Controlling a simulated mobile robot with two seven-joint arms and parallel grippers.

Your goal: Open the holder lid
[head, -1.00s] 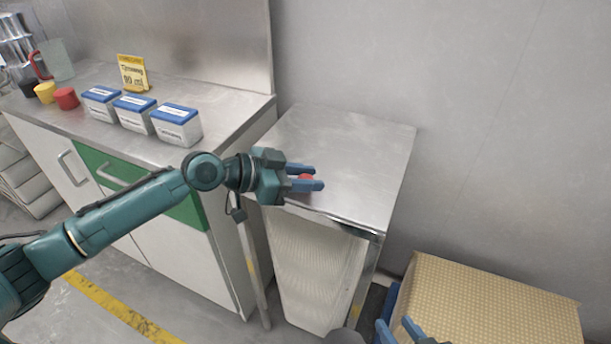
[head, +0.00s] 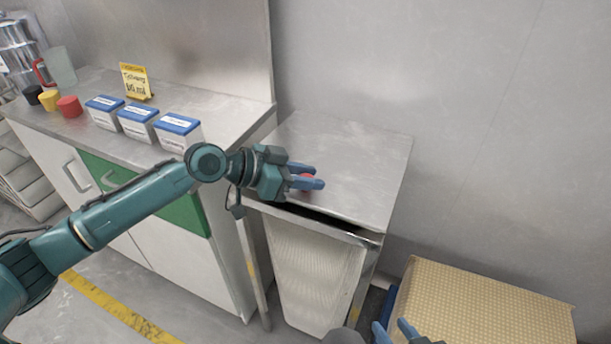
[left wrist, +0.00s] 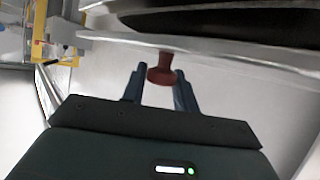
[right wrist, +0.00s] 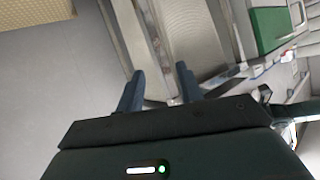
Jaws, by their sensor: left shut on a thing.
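The holder lid (head: 350,150) is a flat grey metal plate on top of a metal holder (head: 315,270). Its front edge stands a little above the holder, with a dark gap below it. A red knob (head: 305,177) sits at the lid's front edge, partly hidden by fingers. My left gripper (head: 314,176) is shut on this knob. The left wrist view shows the knob (left wrist: 161,72) between the blue fingers, joined to the lid's edge (left wrist: 215,56). My right gripper (head: 395,334) is low at the bottom of the head view; the right wrist view shows its fingers (right wrist: 158,85) open and empty.
A counter (head: 225,100) at left carries blue-topped boxes (head: 178,130), coloured cups (head: 68,106) and a yellow sign (head: 135,80). A wall (head: 480,130) stands behind the holder. A yellow patterned box (head: 480,305) is at the lower right.

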